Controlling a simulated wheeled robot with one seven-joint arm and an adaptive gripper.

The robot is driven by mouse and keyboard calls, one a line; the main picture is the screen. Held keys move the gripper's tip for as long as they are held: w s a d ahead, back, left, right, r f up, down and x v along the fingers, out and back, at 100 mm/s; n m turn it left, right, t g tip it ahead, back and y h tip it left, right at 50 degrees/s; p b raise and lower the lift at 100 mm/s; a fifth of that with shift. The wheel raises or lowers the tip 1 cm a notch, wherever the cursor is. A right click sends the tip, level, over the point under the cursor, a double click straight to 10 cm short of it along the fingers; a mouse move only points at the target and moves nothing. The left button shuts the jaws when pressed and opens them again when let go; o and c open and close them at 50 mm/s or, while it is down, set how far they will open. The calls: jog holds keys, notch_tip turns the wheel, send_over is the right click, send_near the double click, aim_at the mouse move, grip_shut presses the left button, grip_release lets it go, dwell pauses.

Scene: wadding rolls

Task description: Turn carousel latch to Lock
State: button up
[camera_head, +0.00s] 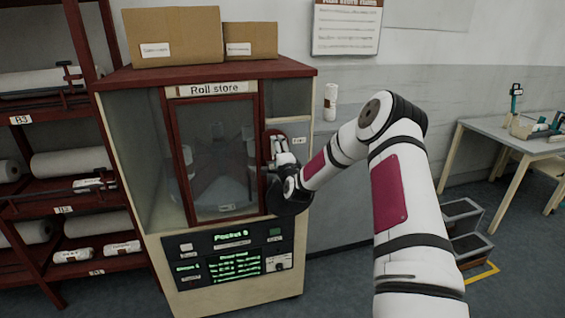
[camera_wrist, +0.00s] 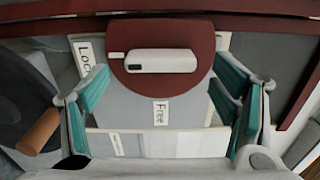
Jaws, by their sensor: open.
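The latch (camera_wrist: 160,62) is a pale bar with a small dark mark, on a dark red rounded plate (camera_wrist: 150,89) in the wrist view. The bar lies roughly level across the picture. A "Lock" label (camera_wrist: 86,57) is left of the plate and a "Free" label (camera_wrist: 161,112) is below it. I cannot tell which label the latch is set to. My gripper (camera_wrist: 162,82) is open, with one teal-padded finger on each side of the plate. No contact with the bar shows. In the head view, my gripper is at the right front of the roll store cabinet (camera_head: 305,100), hiding most of the latch.
The cabinet's glazed door (camera_head: 215,150) is beside the latch, with a control panel (camera_head: 230,257) below. A brown knob (camera_wrist: 38,131) is left of my gripper. Shelves of rolls (camera_head: 75,160) stand left; a table (camera_head: 510,135) stands right. Two cardboard boxes (camera_head: 175,35) (camera_head: 250,40) sit on top.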

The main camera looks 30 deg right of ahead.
jog(key=v, duration=0.9)
jog(key=shift+s, duration=0.35)
jog(key=s+a+r+n+g+y, duration=0.2)
jog(key=s+a+r+n+g, duration=0.15)
jog(key=a+r+n, duration=0.35)
jog(key=s+a+r+n+g+y, duration=0.25)
jog(key=s+a+r+n, duration=0.3)
jog(key=a, duration=0.35)
jog(key=s+a+r+n+g, duration=0.1)
jog(key=s+a+n+g, duration=0.1)
jog(key=s, duration=0.8)
jog(key=s+a+r+n+g, duration=0.2)
jog(key=s+a+n, duration=0.2)
jog(key=s, duration=0.7)
jog(key=s+a+r+n+g, duration=0.1)
jog(key=s+a+r+n, duration=0.1)
jog(key=s, duration=0.9)
jog(key=shift+s+a+r+n+g, duration=0.25)
jog(key=shift+a+n+g, duration=0.15)
jog(key=shift+a+n, duration=0.1)
